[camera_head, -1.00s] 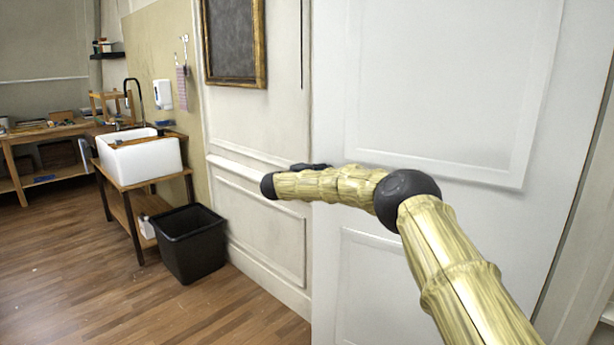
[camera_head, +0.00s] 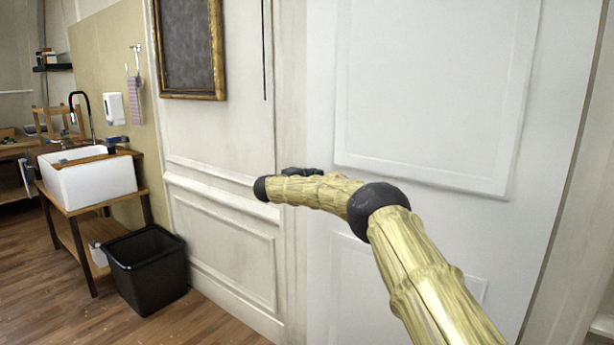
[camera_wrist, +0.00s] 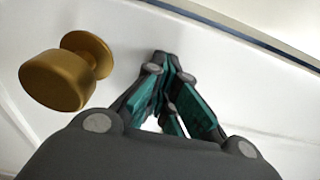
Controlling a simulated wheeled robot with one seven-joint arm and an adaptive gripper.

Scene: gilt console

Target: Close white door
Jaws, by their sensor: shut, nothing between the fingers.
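The white door (camera_head: 430,90) fills the right half of the head view, with raised panel mouldings. How far open it stands I cannot tell. My arm reaches across in front of it. My gripper (camera_wrist: 166,62) is shut and empty, with teal finger pads together, pointing at the door's white surface in the wrist view. Whether the fingertips touch it is unclear. A round brass knob (camera_wrist: 68,78) sticks out of the door to the left of the fingers, apart from them. In the head view the gripper is mostly hidden behind my wrist, and the knob is hidden.
A panelled wall with a gilt-framed dark picture (camera_head: 190,50) lies left of the door. A black bin (camera_head: 146,270) stands by a white sink (camera_head: 92,185) on a wooden stand. Open wooden floor (camera_head: 50,310) lies at the lower left. A dark strip (camera_wrist: 230,40) crosses the wrist view's upper right.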

